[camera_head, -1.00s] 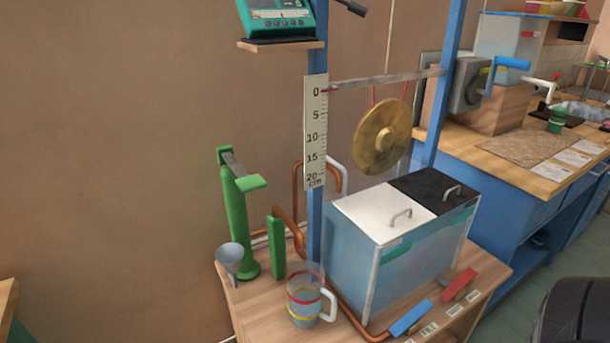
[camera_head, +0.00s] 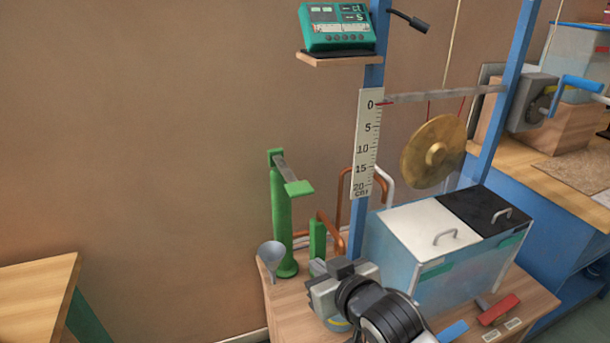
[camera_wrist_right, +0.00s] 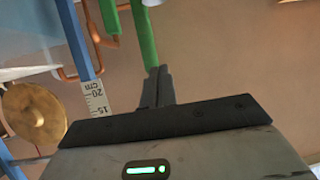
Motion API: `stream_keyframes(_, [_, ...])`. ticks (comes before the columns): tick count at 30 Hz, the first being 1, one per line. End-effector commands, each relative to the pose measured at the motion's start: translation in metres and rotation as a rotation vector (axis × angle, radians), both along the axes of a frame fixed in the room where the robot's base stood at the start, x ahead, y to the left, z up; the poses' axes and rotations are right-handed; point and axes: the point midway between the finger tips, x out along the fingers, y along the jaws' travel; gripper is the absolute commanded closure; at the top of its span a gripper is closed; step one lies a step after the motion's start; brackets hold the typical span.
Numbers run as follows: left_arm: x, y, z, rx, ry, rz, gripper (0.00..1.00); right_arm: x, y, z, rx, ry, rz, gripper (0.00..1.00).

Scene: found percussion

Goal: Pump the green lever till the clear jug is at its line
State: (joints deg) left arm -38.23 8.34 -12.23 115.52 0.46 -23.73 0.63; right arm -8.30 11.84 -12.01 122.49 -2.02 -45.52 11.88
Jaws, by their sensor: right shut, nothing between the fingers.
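The green pump (camera_head: 282,215) stands upright at the back left of the wooden stand, its green lever pad (camera_head: 298,187) out to the right on a grey arm. My right gripper (camera_head: 338,268) is low in front of the pump, below and right of the lever and apart from it. Its fingers are shut and empty; the wrist view shows them together (camera_wrist_right: 158,75). The clear jug is mostly hidden behind my right gripper; a sliver with its yellow band (camera_head: 338,324) shows, so its water level cannot be read. My left gripper is not in view.
A grey funnel (camera_head: 271,256) and a short green block (camera_head: 317,238) stand near the pump. A scale (camera_head: 367,143) on a blue post, a brass gong (camera_head: 434,151) and a lidded tank (camera_head: 430,230) are to the right. The wall area left of the pump is clear.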

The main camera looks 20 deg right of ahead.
Motion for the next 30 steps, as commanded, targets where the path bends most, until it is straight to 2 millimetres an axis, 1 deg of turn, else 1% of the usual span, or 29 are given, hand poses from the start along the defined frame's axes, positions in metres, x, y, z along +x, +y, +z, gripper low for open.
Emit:
stream_keyframes(1, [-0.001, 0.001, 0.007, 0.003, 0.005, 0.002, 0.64, 0.020, -0.006, 0.043, 0.001, -0.049, -0.022, 1.00])
stream_keyframes(3, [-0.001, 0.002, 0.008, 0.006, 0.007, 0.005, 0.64, 0.036, -0.012, 0.083, 0.008, -0.091, -0.053, 1.00])
stream_keyframes(6, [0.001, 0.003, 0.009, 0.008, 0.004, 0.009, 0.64, 0.050, -0.020, 0.122, 0.017, -0.134, -0.088, 1.00])
stream_keyframes(9, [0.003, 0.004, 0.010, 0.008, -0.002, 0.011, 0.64, 0.056, -0.024, 0.141, 0.024, -0.153, -0.107, 1.00])
stream_keyframes(12, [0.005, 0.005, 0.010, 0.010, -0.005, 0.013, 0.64, 0.057, -0.025, 0.144, 0.026, -0.156, -0.111, 1.00])
stream_keyframes(20, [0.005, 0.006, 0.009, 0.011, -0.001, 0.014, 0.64, 0.057, -0.024, 0.143, 0.026, -0.156, -0.110, 1.00])
stream_keyframes(23, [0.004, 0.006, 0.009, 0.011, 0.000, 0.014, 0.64, 0.062, -0.024, 0.142, 0.026, -0.156, -0.110, 1.00])
stream_keyframes(26, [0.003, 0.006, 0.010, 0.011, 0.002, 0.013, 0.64, 0.073, -0.024, 0.140, 0.026, -0.155, -0.110, 1.00])
stream_keyframes(30, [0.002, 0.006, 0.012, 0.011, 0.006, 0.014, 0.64, 0.100, -0.023, 0.134, 0.025, -0.155, -0.111, 1.00])
